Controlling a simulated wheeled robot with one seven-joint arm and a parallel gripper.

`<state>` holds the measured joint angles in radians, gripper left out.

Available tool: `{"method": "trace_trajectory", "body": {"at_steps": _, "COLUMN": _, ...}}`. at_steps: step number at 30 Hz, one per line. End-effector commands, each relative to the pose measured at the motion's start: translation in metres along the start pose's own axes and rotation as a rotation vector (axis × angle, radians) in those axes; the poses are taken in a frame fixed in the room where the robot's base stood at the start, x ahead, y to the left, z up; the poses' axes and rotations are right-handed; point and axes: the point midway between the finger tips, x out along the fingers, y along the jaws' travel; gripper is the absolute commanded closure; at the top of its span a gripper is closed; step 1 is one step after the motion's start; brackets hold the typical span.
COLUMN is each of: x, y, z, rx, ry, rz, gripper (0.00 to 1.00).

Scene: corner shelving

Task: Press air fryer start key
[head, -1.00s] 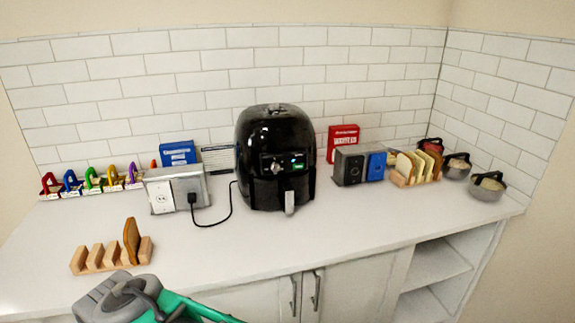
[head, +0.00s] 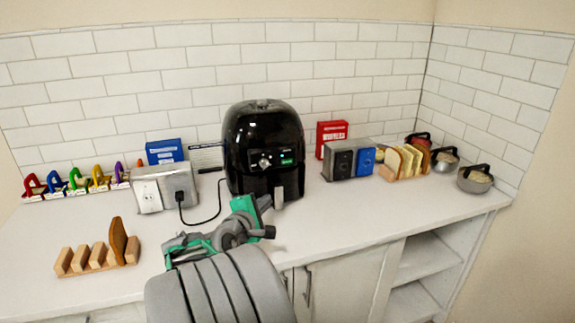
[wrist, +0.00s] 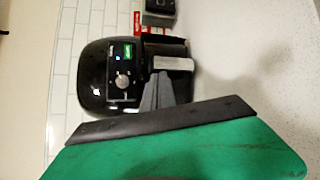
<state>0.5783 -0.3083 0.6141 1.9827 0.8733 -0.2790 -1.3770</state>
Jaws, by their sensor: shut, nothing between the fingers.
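The black air fryer (head: 264,150) stands upright on the counter against the tiled wall. Its front has a round silver knob (head: 264,162), a small lit green panel (head: 286,158) and a grey drawer handle (head: 278,196). In the wrist view the air fryer (wrist: 95,80) lies sideways, with the green panel (wrist: 127,52), knob (wrist: 123,82) and handle (wrist: 173,63) visible. My gripper (wrist: 159,80) is shut and empty, pointing at the lower front, beside the handle in the picture. I cannot tell whether it touches. In the head view its fingertips are hard to make out.
A silver outlet box (head: 164,188) with a plugged black cord stands left of the fryer. A wooden rack (head: 97,256) with one toast slice is at front left. A grey-blue box (head: 348,160), bread rack (head: 405,162) and lidded pots (head: 477,180) stand right.

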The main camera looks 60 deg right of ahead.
Motion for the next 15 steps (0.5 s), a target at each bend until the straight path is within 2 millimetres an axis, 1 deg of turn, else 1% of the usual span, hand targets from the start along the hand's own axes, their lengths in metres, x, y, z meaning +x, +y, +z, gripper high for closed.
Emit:
{"method": "trace_trajectory", "body": {"at_steps": 1, "x": 0.015, "y": 0.001, "z": 0.025, "rx": -0.116, "ry": -0.079, "rz": 0.048, "gripper": 1.0}}
{"method": "trace_trajectory", "body": {"at_steps": 3, "x": 0.027, "y": 0.008, "z": 0.055, "rx": -0.286, "ry": -0.179, "rz": 0.112, "gripper": 1.0}}
{"method": "trace_trajectory", "body": {"at_steps": 6, "x": 0.035, "y": 0.016, "z": 0.083, "rx": -0.475, "ry": -0.283, "rz": 0.165, "gripper": 1.0}}
{"method": "trace_trajectory", "body": {"at_steps": 9, "x": 0.036, "y": 0.02, "z": 0.095, "rx": -0.567, "ry": -0.33, "rz": 0.186, "gripper": 1.0}}
{"method": "trace_trajectory", "body": {"at_steps": 15, "x": 0.036, "y": 0.022, "z": 0.095, "rx": -0.575, "ry": -0.333, "rz": 0.19, "gripper": 1.0}}
